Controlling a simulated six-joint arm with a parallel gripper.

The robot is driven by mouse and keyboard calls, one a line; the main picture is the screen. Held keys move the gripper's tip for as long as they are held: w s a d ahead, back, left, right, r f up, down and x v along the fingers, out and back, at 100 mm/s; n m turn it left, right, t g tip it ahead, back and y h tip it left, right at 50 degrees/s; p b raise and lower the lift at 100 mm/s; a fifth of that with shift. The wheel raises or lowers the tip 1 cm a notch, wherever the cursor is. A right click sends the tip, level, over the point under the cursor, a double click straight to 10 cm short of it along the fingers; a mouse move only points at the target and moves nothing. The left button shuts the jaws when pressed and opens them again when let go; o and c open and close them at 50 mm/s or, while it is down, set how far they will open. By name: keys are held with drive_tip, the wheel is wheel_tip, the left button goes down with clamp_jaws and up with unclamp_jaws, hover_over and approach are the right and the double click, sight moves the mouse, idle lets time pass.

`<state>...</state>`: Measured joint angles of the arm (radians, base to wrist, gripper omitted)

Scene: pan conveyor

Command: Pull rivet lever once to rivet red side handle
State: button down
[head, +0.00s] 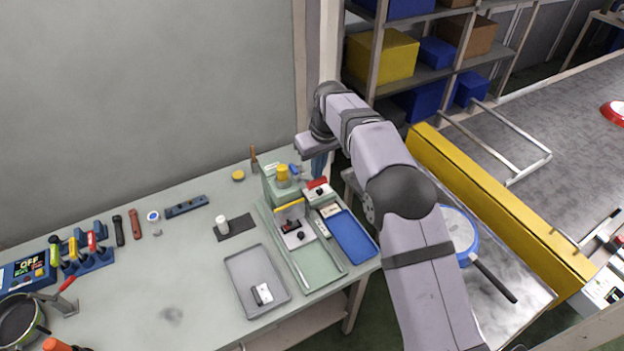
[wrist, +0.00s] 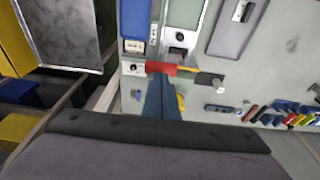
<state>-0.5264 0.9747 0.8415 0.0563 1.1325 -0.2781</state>
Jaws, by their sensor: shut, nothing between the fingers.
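The rivet press (head: 272,187) is a pale green machine with a yellow top at the back right of the workbench. Its lever has a red grip (head: 317,183), which also shows in the wrist view (wrist: 160,69). My gripper (head: 319,165) is shut and empty behind the press; its blue fingers (wrist: 162,84) point at the red grip in the wrist view. Their tips overlap the grip there; I cannot tell whether they touch it. A small dark red piece, likely the red side handle (head: 290,227), sits in the fixture at the press front, partly hidden by a yellow bar.
A blue tray (head: 355,238) lies right of the press and a grey tray (head: 236,278) in front left. A white cylinder (head: 221,224) stands on a black pad. A blue pan (head: 457,226) rests on the side table beneath my arm.

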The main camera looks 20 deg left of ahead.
sight(319, 184)
drive_tip(key=shift+s+d+f+b, duration=0.2)
drive_tip(key=shift+f+b, duration=0.55)
drive_tip(key=shift+f, duration=0.1)
drive_tip(key=shift+s+d+f+b, duration=0.15)
drive_tip(key=shift+f+b, duration=0.55)
drive_tip(key=shift+f, duration=0.1)
drive_tip(key=shift+w+f+b, duration=0.1)
drive_tip(key=shift+f+b, duration=0.6)
drive_tip(key=shift+f, duration=0.35)
drive_tip(key=shift+d+f, duration=0.1)
drive_tip(key=shift+f, duration=0.2)
drive_tip(key=shift+s+b, duration=0.2)
drive_tip(key=shift+b, duration=0.1)
drive_tip(key=shift+s+d+f+b, duration=0.25)
drive_tip(key=shift+f+b, duration=0.6)
drive_tip(key=shift+s+d+f+b, duration=0.25)
drive_tip(key=shift+d+f+b, duration=0.05)
drive_tip(key=shift+f+b, duration=0.55)
drive_tip(key=shift+s+d+f+b, duration=0.25)
drive_tip(key=shift+f+b, duration=0.55)
drive_tip(key=shift+b, duration=0.1)
drive_tip(key=shift+f, duration=0.15)
